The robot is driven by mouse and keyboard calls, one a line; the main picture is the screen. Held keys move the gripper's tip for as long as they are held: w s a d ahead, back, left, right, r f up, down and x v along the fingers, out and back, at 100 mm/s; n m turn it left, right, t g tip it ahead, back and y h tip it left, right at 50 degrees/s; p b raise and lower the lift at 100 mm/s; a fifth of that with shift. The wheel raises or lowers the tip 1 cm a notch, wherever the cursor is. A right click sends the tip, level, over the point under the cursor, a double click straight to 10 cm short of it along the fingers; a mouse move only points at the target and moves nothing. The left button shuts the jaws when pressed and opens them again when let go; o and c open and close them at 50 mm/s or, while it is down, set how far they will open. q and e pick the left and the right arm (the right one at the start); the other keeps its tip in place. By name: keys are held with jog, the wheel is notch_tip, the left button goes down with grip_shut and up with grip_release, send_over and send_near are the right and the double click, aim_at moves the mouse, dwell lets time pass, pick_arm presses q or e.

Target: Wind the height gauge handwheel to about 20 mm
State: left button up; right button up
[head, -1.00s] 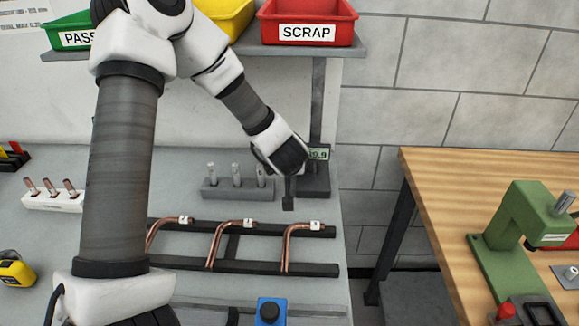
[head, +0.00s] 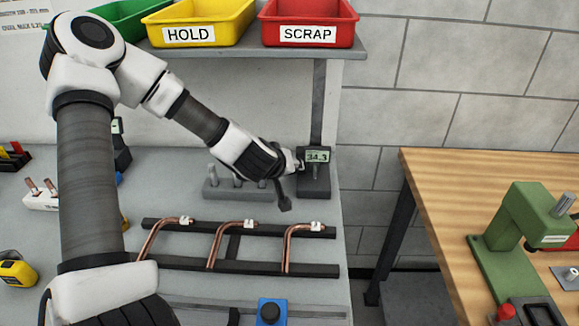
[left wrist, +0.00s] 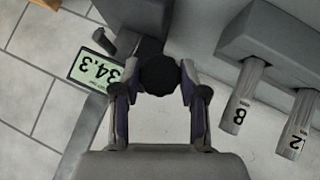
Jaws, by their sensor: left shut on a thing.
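The height gauge (head: 314,189) stands upright at the right end of the grey bench. In the head view my left gripper (head: 283,172) is just left of the gauge and hides most of the handwheel. My right gripper is not in view.
A grey block with numbered pegs (left wrist: 239,104) stands close beside my left gripper. In front, bent copper tubes (head: 216,245) lie on a black rack (head: 325,269). Above hangs a shelf with a yellow HOLD bin (head: 200,15) and a red SCRAP bin (head: 310,22).

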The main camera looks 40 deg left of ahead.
pick_arm(q)
jog(key=shift+a+r+n+t+h+p, duration=0.1)
jog(key=shift+a+n+t+h+p, duration=0.05)
jog(key=shift+n+t+h+p, duration=0.65)
jog(key=shift+s+a+n+t+h+p, duration=0.1)
jog(key=shift+n+t+h+p, duration=0.55)
jog(key=shift+t+p, duration=0.4)
jog(key=shift+f+n+t+h+p, duration=0.2)
jog(key=shift+n+t+h+p, duration=0.25)
jog(key=shift+t, duration=0.3)
jog(key=shift+f+n+t+h+p, duration=0.1)
jog(key=shift+n+t+h+p, duration=0.2)
jog(key=shift+n+t+p, duration=0.55)
jog(key=shift+t, duration=0.25)
jog(key=o, duration=1.1)
jog(key=shift+o, duration=0.2)
jog(key=shift+f, duration=0.1)
